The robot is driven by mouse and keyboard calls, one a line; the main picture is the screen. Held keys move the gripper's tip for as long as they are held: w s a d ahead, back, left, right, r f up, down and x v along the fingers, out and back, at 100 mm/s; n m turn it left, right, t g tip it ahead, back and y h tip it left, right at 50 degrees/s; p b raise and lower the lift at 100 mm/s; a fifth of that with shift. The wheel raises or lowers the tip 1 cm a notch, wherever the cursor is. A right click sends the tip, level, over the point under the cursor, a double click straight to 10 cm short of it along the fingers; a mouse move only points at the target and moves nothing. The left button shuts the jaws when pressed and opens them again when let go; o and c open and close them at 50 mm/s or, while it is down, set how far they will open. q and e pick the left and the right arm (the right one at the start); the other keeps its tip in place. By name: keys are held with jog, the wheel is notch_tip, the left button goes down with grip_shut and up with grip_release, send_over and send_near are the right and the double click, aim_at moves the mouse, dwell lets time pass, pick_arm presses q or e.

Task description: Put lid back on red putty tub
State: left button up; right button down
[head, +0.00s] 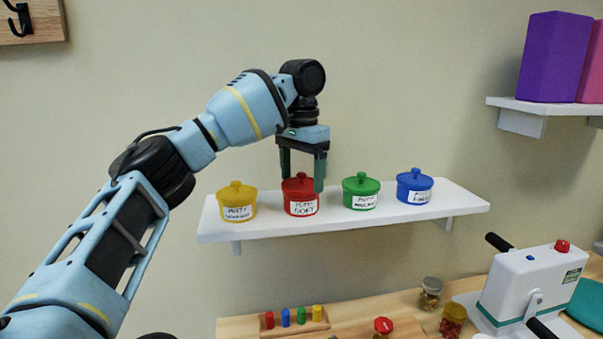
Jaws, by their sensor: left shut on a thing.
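The red putty tub (302,208) stands upright on the white wall shelf (270,226), with a white label on its front. Its red lid (299,183) with a small knob sits on top of the tub and looks level. My left gripper (302,180) comes down from above with one finger on each side of the lid, and is shut on it. The near finger hides the lid's right edge. I cannot tell whether the lid is fully seated. My right gripper is not in view.
Lidded yellow (237,203), green (361,192) and blue (415,187) tubs share the shelf, the yellow and green ones close beside the red. Below, a wooden table holds a peg block (294,320), small jars (430,292) and a white hand-crank device (527,290). The shelf's right end is clear.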

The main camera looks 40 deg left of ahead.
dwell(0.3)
pick_arm(q)
jog(key=o, duration=0.9)
jog(key=shift+o, duration=0.2)
jog(key=shift+r, duration=0.1)
jog(key=shift+r, duration=3.35)
jog(key=shift+c, duration=0.3)
grip_shut()
jog(key=shift+f, duration=0.4)
